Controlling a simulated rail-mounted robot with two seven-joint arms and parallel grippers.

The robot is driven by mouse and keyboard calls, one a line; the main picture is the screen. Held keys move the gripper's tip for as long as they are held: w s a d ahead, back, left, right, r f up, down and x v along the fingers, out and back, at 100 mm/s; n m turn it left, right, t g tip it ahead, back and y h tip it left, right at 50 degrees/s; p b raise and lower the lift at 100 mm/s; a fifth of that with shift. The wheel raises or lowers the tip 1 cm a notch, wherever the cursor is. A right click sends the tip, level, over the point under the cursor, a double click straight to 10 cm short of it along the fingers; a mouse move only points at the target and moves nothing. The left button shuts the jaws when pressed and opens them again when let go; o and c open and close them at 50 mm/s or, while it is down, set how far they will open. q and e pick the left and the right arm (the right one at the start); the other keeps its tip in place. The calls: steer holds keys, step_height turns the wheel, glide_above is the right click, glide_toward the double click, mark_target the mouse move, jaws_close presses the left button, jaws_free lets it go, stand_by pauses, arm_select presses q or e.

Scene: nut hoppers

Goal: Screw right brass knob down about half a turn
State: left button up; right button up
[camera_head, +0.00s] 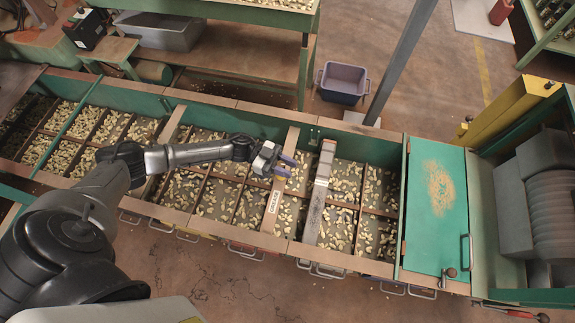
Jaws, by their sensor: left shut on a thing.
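My left gripper (283,164) reaches in from the left over the long green nut hopper (229,117). Its blue-grey fingers are at a pale cross-plate (287,150) that spans the hopper and bears a label. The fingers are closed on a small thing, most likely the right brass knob. The knob is hidden by the fingers, so its height and turn cannot be told. My right gripper is not in view.
Divided bins of nuts fill the hopper. A grey metal bar (318,200) crosses it just right of the gripper. A green lid (430,240) closes its right end. A grey post (402,60) and a purple tub (343,82) stand behind.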

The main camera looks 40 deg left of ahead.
arm_select(q)
steer(key=shift+m+g, duration=0.4)
steer(key=shift+g, duration=0.2)
steer(key=o, duration=0.9)
steer(key=shift+s+a, duration=0.15)
steer(key=shift+a, duration=0.2)
steer(key=shift+p+v, duration=1.25)
steer(key=shift+v, duration=5.3)
steer(key=shift+f, duration=0.1)
